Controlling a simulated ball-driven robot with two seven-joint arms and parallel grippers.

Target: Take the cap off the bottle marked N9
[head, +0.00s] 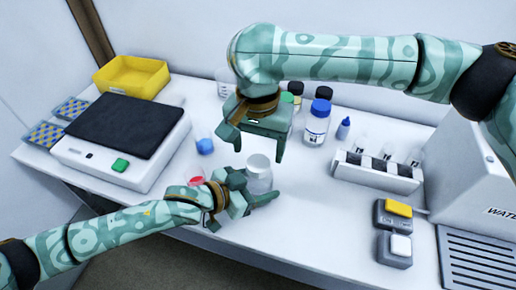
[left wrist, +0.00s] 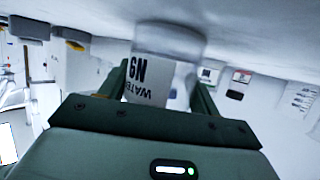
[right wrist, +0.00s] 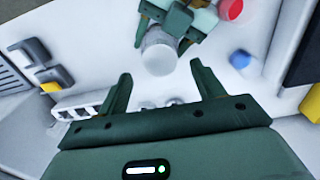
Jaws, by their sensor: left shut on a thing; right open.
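The bottle marked N9 (left wrist: 150,80) fills the middle of the left wrist view, its WATER label upside down there. In the head view the bottle (head: 259,184) stands upright at the front of the bench, with a pale round cap (head: 258,163) on top. The cap also shows in the right wrist view (right wrist: 160,60). My left gripper (head: 252,198) is shut around the bottle's body from the side. My right gripper (head: 252,148) is open and empty above the bottle, its fingers pointing down and apart from the cap.
A balance (head: 120,140) and yellow bin (head: 131,75) stand left. A blue object (head: 205,146) and red-topped item (head: 196,181) lie near my left gripper. Several capped bottles (head: 316,125) stand behind; a vial rack (head: 376,172) and two small blocks (head: 396,226) are right.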

